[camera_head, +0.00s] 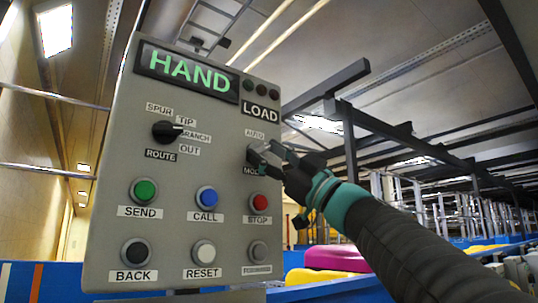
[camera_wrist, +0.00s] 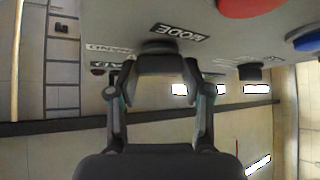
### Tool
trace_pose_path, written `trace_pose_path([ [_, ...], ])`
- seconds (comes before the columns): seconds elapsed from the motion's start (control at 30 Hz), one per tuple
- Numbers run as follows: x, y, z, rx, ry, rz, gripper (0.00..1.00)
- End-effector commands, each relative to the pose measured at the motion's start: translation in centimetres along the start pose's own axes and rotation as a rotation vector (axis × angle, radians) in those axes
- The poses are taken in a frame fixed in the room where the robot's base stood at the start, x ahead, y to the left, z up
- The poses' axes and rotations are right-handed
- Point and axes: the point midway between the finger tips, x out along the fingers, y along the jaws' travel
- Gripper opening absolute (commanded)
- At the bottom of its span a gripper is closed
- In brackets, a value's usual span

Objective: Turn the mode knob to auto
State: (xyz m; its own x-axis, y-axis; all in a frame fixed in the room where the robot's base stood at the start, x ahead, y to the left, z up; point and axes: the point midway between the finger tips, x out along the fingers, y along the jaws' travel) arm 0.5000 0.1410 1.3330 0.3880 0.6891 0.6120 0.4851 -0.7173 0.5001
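The grey control panel (camera_head: 112,215) stands at the left in the head view, its display (camera_head: 188,71) reading "HAND" in green. The mode knob sits at its right side, between the labels AUTO (camera_head: 262,135) and MODE, and is mostly hidden by my gripper (camera_head: 264,155). In the wrist view the dark round base of the mode knob (camera_wrist: 158,46) shows beside the MODE label (camera_wrist: 179,32). My gripper (camera_wrist: 160,68) has its fingertips at either side of the dark knob and appears shut on it. The knob's pointing direction is hidden.
The route knob (camera_head: 167,131) is left of the mode knob. Below are the green SEND (camera_head: 145,191), blue CALL (camera_head: 207,198) and red STOP (camera_head: 259,202) buttons, with STOP close under my gripper. BACK (camera_head: 136,252) and RESET (camera_head: 204,253) are lower. Pink and yellow items (camera_head: 335,259) lie behind.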

Motion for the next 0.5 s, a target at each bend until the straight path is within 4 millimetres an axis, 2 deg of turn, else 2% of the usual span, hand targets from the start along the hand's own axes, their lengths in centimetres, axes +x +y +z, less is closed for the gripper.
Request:
trace_pose_path([
  [0.5, 0.19, 0.47, -0.18, -0.077, 0.0, -0.074, 0.15],
])
